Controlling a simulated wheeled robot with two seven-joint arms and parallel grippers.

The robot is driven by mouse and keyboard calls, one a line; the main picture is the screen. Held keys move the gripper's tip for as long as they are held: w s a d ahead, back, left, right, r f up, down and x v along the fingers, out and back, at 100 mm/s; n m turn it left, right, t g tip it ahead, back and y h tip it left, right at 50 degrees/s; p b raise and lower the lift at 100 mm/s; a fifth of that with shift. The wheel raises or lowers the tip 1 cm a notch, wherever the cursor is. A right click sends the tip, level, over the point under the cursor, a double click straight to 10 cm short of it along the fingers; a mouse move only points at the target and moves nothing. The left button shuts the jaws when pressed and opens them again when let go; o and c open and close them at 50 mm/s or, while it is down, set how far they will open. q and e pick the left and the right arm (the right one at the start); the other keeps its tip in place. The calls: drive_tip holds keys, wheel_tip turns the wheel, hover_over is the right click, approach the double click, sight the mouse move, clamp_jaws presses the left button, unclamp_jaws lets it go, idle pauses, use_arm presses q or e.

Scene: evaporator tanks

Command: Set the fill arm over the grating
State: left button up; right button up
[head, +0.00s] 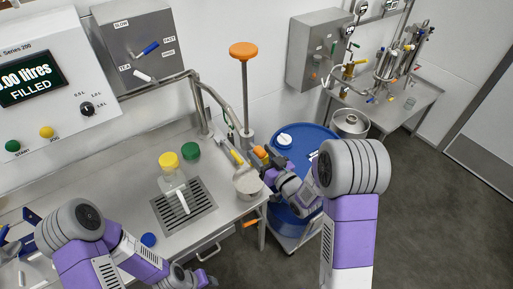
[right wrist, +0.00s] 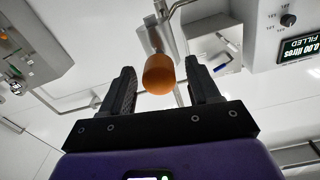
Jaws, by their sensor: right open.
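The fill arm (head: 220,101) is a bent metal pipe coming from the wall over the bench. Its outer part hangs near the bench's right end, beside a small orange handle (head: 259,152). The square dark grating (head: 201,208) is set in the bench to the left of it. My right gripper (head: 262,160) is at the orange handle. In the right wrist view the orange handle (right wrist: 159,75) shows between the two open fingers, with a gap on each side. My left arm is at the lower left; its gripper is not seen.
A clear bottle with a yellow cap (head: 168,160) stands at the grating. A green cap (head: 190,151) and a blue cap (head: 149,240) lie on the bench. A blue drum (head: 291,146) stands behind my right gripper.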

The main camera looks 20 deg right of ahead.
sight(256, 148)
drive_tip(key=shift+x, duration=1.6)
drive_tip(key=shift+c, duration=0.3)
clamp_jaws()
